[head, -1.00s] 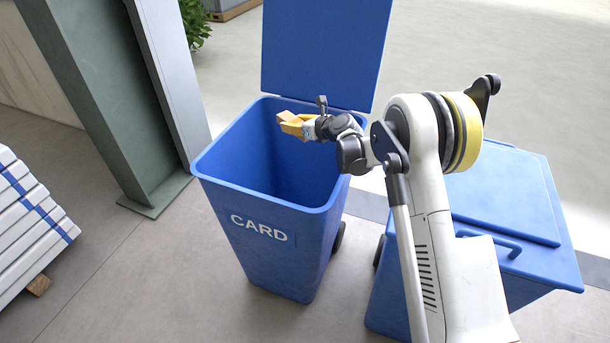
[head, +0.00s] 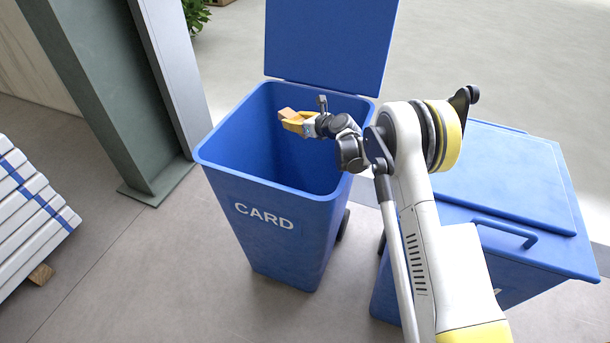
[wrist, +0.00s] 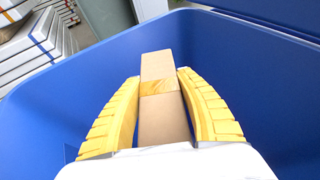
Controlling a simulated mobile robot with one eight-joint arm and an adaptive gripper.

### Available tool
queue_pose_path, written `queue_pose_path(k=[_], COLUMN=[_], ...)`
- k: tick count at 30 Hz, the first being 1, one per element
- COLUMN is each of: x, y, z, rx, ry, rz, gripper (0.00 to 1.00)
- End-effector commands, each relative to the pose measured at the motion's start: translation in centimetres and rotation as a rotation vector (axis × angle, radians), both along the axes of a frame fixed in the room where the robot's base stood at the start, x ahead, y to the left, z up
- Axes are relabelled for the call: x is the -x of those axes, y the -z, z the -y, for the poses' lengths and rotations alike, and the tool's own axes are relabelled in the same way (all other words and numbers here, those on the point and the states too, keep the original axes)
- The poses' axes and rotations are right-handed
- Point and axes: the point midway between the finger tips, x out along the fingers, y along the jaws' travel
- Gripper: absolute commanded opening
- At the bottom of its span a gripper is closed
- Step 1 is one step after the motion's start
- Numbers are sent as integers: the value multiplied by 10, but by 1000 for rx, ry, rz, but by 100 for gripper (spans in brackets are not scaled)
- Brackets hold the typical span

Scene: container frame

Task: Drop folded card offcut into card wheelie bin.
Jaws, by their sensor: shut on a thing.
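The card wheelie bin (head: 262,245) is blue, marked CARD, and stands upright with its lid (head: 330,40) swung open at the back. My gripper (head: 291,121) is over the bin's open mouth, towards its back right. It is shut on the folded card offcut (wrist: 162,112), a tan strip with a yellowish band across its middle. In the wrist view the offcut sits between the two yellow fingers, with the bin's blue walls (wrist: 50,100) around it. In the head view only the tip of the offcut (head: 287,113) shows.
A second blue bin (head: 500,190) with a shut lid stands at the right, partly behind my arm. A grey-green steel post (head: 115,90) rises at the left. White stacked lengths with blue bands (head: 30,205) lie at the far left.

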Motion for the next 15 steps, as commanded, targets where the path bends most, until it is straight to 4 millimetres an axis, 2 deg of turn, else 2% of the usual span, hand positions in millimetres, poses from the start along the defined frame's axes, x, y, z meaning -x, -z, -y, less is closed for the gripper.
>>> queue_pose_path(k=[5,6,7,15], x=[0,0,0,0], y=[-1,-1,-1,-1], z=[0,0,0,0], rx=[0,0,0,0], ry=[0,0,0,0], rz=[0,0,0,0], gripper=[12,53,62,64])
